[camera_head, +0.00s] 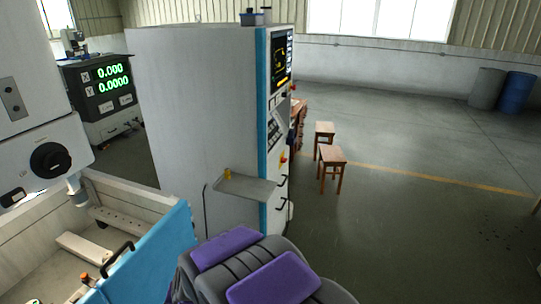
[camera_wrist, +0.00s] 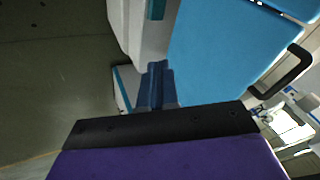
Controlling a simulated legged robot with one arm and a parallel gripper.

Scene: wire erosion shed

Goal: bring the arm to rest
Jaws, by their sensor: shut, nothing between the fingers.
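My gripper (camera_wrist: 156,72) shows in the wrist view as two dark blue fingers held together, shut and empty. They stick out past a black plate and my purple wrist housing. In the wrist view a blue panel (camera_wrist: 222,60) with a black handle lies beyond the fingers, to their right; I cannot tell the gap between them. In the head view, purple and grey parts of my own body (camera_head: 245,270) fill the bottom middle. My fingers cannot be made out there.
A tall grey cabinet (camera_head: 190,110) with a control panel and a small shelf (camera_head: 245,187) stands ahead. The machine's blue door (camera_head: 155,255) is close on the left. Two wooden stools (camera_head: 332,158) stand beyond. Barrels (camera_head: 514,92) stand far right. Floor at right is clear.

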